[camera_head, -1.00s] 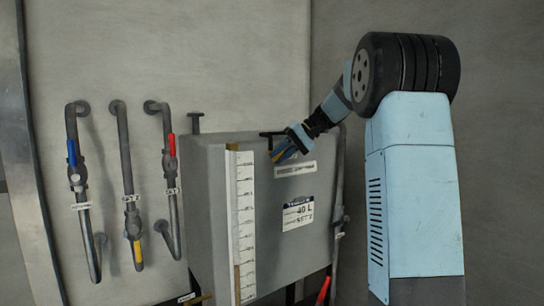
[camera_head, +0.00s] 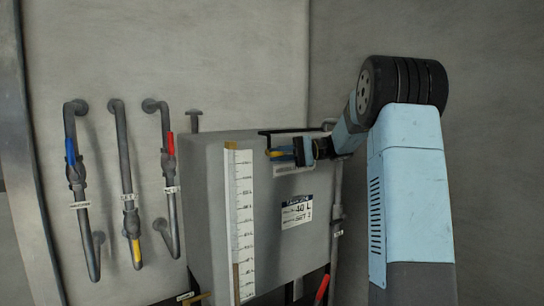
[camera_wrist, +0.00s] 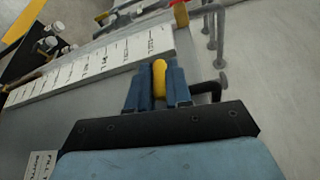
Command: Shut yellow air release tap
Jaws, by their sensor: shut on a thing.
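My gripper (camera_wrist: 158,88) is shut on a yellow handle, the air release tap (camera_wrist: 159,79), which sits between its two blue fingers in the wrist view. In the head view, my gripper (camera_head: 283,153) is at the upper front of the grey tank (camera_head: 218,212). Only a little yellow shows between the fingers there. The tap's body and stem are largely hidden by the gripper, so I cannot tell its exact position.
Left of the tank, wall pipes carry a blue handle (camera_head: 70,151), a red handle (camera_head: 170,143) and another yellow handle (camera_head: 137,250). A white scale (camera_head: 240,222) runs down the tank's front. A red lever (camera_head: 322,288) is low at the tank's right.

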